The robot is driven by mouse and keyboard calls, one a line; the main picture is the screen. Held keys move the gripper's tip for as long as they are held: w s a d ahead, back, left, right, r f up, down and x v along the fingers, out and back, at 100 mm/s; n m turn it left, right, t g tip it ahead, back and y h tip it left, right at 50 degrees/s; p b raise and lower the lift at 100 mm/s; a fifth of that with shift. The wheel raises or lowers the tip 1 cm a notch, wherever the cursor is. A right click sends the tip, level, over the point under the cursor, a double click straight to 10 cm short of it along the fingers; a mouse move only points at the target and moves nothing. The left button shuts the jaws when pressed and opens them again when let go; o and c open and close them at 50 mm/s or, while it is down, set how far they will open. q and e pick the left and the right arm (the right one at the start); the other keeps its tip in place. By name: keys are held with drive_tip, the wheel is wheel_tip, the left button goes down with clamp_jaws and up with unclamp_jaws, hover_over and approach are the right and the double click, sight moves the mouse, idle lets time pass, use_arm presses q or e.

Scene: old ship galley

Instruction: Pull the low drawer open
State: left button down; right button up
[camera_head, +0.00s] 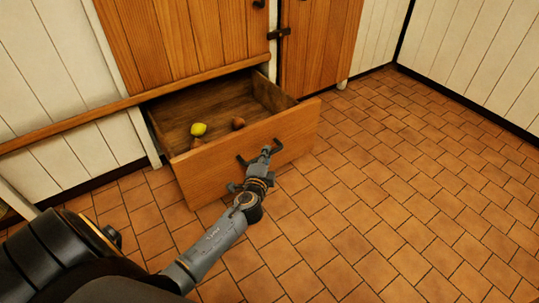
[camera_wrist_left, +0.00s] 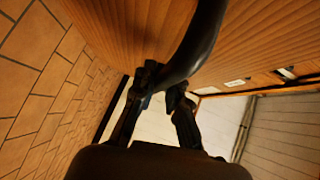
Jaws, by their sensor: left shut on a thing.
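The low drawer (camera_head: 240,148) is a wooden drawer under the cabinet, and it stands well out from the cabinet front. Its dark handle (camera_head: 243,160) is on the drawer front; the handle also crosses the left wrist view as a thick black bar (camera_wrist_left: 196,40). My left gripper (camera_head: 263,155) is at the handle and shut on it; the fingers also show in the left wrist view (camera_wrist_left: 162,90), around the bar. Inside the drawer lie a yellow lemon-like item (camera_head: 198,129) and a few brownish round items (camera_head: 238,123). My right gripper is not in view.
Wooden cabinet doors (camera_head: 185,40) with dark metal fittings rise above and beside the drawer. White plank walls (camera_head: 45,60) stand at the left and back. The tiled floor (camera_head: 400,190) is clear to the right and in front.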

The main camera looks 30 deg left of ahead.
use_arm(q)
drive_tip(key=shift+d, duration=0.15)
drive_tip(key=c, duration=1.3)
unclamp_jaws()
drive_tip(key=shift+c, duration=0.2)
drive_tip(key=shift+r, duration=0.1)
